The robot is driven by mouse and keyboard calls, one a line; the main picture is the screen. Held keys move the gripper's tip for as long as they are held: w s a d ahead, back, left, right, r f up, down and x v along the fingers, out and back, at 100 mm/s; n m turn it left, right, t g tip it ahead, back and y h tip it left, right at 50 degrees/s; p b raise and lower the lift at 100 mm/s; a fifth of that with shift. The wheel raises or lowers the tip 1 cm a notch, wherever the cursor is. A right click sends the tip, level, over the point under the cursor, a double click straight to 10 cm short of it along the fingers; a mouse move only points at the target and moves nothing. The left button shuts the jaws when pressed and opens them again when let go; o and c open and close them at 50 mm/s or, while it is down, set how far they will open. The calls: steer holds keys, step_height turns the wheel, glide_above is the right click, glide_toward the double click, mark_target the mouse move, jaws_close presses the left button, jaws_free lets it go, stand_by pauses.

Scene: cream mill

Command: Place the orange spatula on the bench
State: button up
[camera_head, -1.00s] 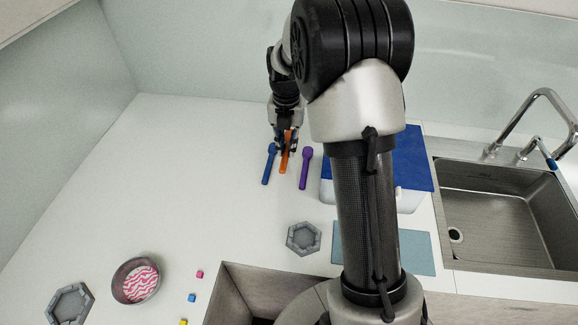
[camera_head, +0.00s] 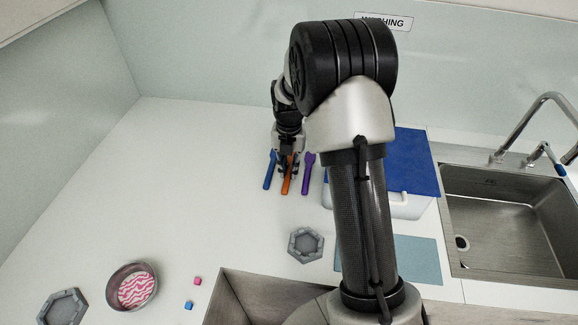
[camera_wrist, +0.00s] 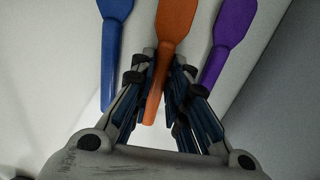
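The orange spatula (camera_head: 287,182) lies between a blue spatula (camera_head: 268,178) and a purple spatula (camera_head: 308,175), roughly parallel to both. It is at or just above the white bench (camera_head: 150,180); contact cannot be told for sure. My gripper (camera_head: 288,168) reaches down over it. In the wrist view, my gripper's fingertips (camera_wrist: 164,62) close in on both sides of the orange spatula (camera_wrist: 174,20), near where head meets handle. The blue spatula (camera_wrist: 110,50) and purple spatula (camera_wrist: 228,40) stand clear on either side. My gripper partly hides the orange head in the head view.
A white box with a blue lid (camera_head: 412,165) stands right of the spatulas, partly behind my arm. A grey hexagonal dish (camera_head: 306,245), teal mat (camera_head: 410,258), round bowl (camera_head: 118,290) and small cubes lie nearer. The sink (camera_head: 500,220) is at right. The bench left of the spatulas is clear.

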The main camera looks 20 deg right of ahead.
mark_target(289, 171)
steer(key=o, duration=0.5)
steer(key=shift+c, duration=0.2)
steer(key=s+a+r+m+t+p, duration=0.1)
steer(key=s+a+r+m+p, duration=0.15)
steer(key=r, duration=0.75)
steer(key=s+a+r+m+p, duration=0.1)
steer(key=s+r+m, duration=0.25)
steer(key=r, duration=0.75)
steer(key=s+a+r+m+t, duration=0.1)
steer(key=s+a+r+m, duration=0.1)
steer(key=s+m, duration=0.9)
steer(key=s+a+r+m+t, duration=0.2)
steer(key=s+a+m, duration=0.3)
steer(key=s+m, duration=0.7)
steer(key=shift+r+t, duration=0.3)
steer(key=shift+r, duration=0.25)
